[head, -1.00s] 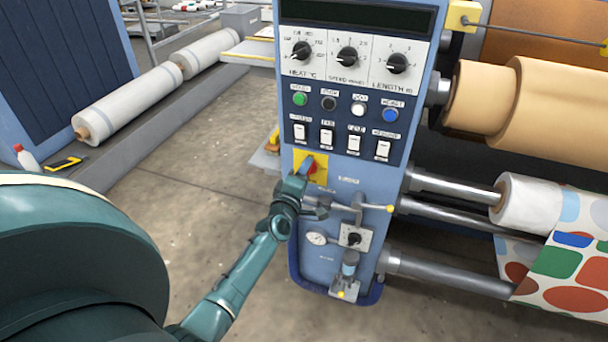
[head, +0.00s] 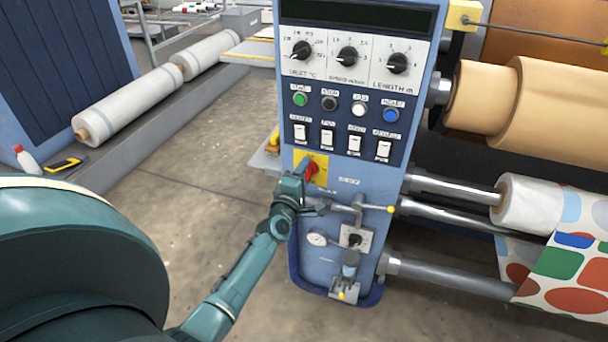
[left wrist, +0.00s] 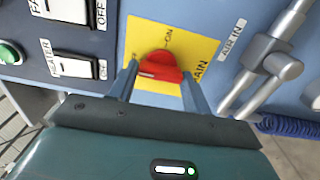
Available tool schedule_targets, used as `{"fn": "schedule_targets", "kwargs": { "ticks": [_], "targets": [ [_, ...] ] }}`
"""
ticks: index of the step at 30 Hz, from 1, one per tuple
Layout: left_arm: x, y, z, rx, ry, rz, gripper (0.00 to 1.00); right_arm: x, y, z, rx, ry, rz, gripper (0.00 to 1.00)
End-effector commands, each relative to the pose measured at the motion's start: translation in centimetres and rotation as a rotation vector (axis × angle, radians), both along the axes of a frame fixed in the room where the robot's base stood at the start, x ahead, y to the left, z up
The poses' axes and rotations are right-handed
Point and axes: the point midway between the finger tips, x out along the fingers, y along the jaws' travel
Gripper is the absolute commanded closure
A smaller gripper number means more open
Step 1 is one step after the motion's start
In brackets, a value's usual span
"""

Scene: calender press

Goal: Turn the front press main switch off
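The main switch is a red rotary knob (head: 312,172) on a yellow plate on the front of the blue press panel. In the left wrist view the knob (left wrist: 160,66) sits on the yellow plate (left wrist: 205,50), with "ON" printed above it and part of "MAIN" at its right. My left gripper (left wrist: 160,74) has one finger on each side of the knob, apparently with small gaps; it also shows in the head view (head: 303,170), covering the plate's lower left. I cannot tell exactly where the knob points. My right gripper is not in view.
A lever valve (head: 358,208), a gauge (head: 317,239) and a small black knob (head: 354,240) sit just below the switch. Rocker switches (head: 327,138) and coloured buttons are above. Rollers with printed fabric (head: 580,260) are at the right.

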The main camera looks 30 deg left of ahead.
Motion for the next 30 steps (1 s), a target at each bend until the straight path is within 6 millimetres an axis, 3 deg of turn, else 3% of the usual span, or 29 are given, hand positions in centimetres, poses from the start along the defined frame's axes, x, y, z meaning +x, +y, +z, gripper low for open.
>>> {"fn": "schedule_targets", "kwargs": {
  "ticks": [7,17,20,30],
  "targets": [
    [0.0,0.0,0.0,0.002,0.0,0.0,0.31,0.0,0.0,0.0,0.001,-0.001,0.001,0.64],
    [-0.6,-0.1,0.0,0.004,0.002,0.0,0.31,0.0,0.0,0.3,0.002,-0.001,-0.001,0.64],
    [-1.9,-0.5,0.0,0.003,0.003,0.0,0.31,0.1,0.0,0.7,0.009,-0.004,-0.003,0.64],
    [-9.2,-2.2,0.0,0.004,0.004,-0.001,0.31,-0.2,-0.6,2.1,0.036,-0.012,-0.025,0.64]
  ]
}}
